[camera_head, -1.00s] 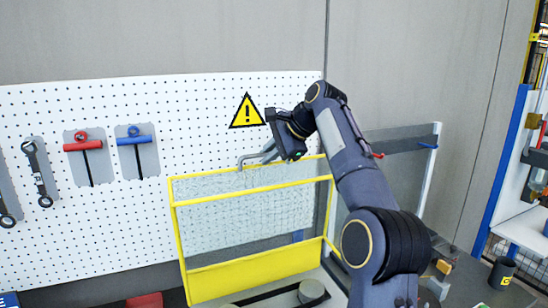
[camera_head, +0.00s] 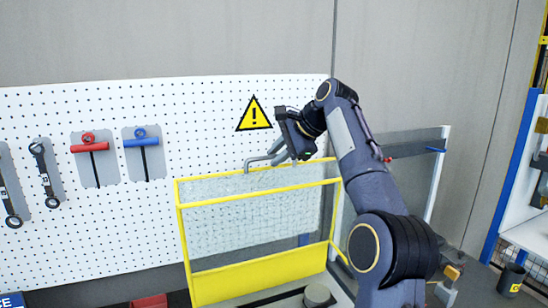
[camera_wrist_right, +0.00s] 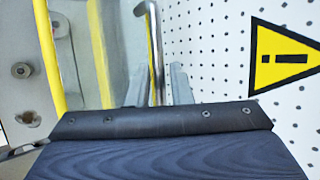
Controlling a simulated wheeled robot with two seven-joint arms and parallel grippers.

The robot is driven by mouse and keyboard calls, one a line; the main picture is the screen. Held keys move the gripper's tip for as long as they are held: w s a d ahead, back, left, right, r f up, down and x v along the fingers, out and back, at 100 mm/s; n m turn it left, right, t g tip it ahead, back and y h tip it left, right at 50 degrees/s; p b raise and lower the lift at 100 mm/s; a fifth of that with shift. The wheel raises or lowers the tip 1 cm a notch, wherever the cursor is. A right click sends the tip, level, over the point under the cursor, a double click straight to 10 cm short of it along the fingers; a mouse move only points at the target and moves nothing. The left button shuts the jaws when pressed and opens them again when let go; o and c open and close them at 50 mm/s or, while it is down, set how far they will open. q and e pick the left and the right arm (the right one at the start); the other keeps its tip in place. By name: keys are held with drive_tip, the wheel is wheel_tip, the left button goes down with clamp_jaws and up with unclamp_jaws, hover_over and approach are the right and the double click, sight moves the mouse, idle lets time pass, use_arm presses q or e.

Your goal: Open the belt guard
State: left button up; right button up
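The belt guard is a yellow frame (camera_head: 258,195) with wire mesh (camera_head: 250,220) and a yellow lower panel (camera_head: 260,275). It stands upright in front of the pegboard. A grey bent bar handle (camera_head: 250,162) shows at its top edge, and also in the right wrist view (camera_wrist_right: 155,40). My right gripper (camera_head: 279,152) is at this handle, above the guard's top rail. In the right wrist view its two grey fingers (camera_wrist_right: 158,88) are apart, with the bar between them and space visible beside it. Contact with the bar cannot be told. My left gripper is not in view.
A white pegboard (camera_head: 90,215) holds wrenches, a red T-handle tool (camera_head: 90,148), a blue one (camera_head: 141,142) and a yellow warning sign (camera_head: 254,115). A grey panel (camera_head: 415,145) stands right of my arm. A dark cup (camera_head: 511,280) is at far right.

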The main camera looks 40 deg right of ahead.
drive_tip(key=v, duration=0.6)
drive_tip(key=shift+s+r, duration=0.2)
drive_tip(key=shift+s+a+f, duration=0.15)
drive_tip(key=shift+s+f, duration=0.05)
drive_tip(key=s+a+f+n+g+b, duration=0.1)
drive_tip(key=s+a+f+n, duration=0.4)
drive_tip(key=f, duration=0.7)
drive_tip(key=s+a+f+n+g+b, duration=0.1)
drive_tip(key=s+a+f+n+b, duration=0.1)
drive_tip(key=s+a+f+n, duration=0.4)
drive_tip(key=s+a+f+n+b, duration=0.1)
drive_tip(key=s+a+f+n, duration=0.5)
drive_tip(key=s+a+f, duration=0.5)
drive_tip(key=s+f, duration=0.6)
drive_tip(key=f, duration=0.1)
drive_tip(key=shift+a+f+g+y, duration=0.3)
drive_tip(key=shift+f+g+y, duration=0.1)
drive_tip(key=shift+s, duration=0.15)
